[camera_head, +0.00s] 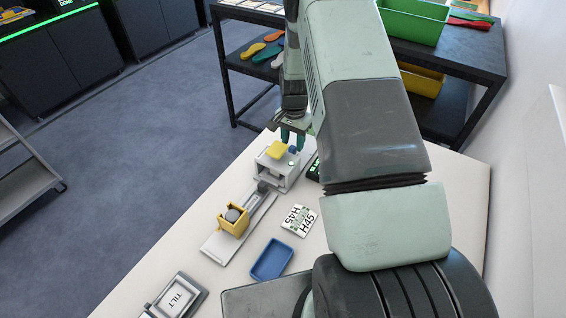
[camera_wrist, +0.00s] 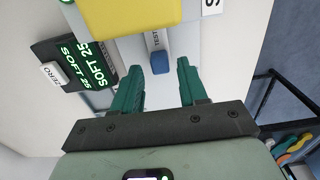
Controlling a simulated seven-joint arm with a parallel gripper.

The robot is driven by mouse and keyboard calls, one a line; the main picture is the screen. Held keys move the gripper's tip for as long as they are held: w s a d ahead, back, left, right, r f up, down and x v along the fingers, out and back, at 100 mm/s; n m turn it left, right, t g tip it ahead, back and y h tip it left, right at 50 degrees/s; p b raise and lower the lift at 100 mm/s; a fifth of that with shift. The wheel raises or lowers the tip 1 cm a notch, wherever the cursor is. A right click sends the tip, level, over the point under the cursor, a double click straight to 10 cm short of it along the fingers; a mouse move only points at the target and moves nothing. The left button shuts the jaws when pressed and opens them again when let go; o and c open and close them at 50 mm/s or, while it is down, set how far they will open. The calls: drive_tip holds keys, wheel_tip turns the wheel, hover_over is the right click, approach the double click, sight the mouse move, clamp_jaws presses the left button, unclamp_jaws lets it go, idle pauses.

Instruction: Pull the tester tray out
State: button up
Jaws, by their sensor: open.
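The tester is a white box (camera_head: 290,174) with a yellow block (camera_head: 277,150) on top. The yellow block also fills the top of the wrist view (camera_wrist: 130,12). I cannot clearly make out a separate tester tray. My gripper (camera_head: 292,142) is at the tester's far side, pointing down. In the wrist view my gripper (camera_wrist: 161,68) is open and empty, its two green fingers apart.
A dark display (camera_wrist: 90,62) reads SOFT 25. A long white base (camera_head: 215,248) carries a yellow holder (camera_head: 239,228) with a grey round piece. A label card (camera_head: 299,221), a blue tray (camera_head: 258,275) and a TILT device (camera_head: 176,300) lie nearer. A dark shelf (camera_head: 466,62) stands behind.

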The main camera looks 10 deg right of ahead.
sight(293, 147)
drive_tip(key=shift+f, duration=1.85)
drive_tip(key=shift+r, duration=0.1)
drive_tip(key=c, duration=0.6)
drive_tip(key=shift+w+d, duration=3.1)
drive_tip(key=shift+w, duration=0.05)
drive_tip(key=o, duration=0.6)
drive_tip(key=shift+r, duration=0.1)
wheel_tip(293, 147, up, 7)
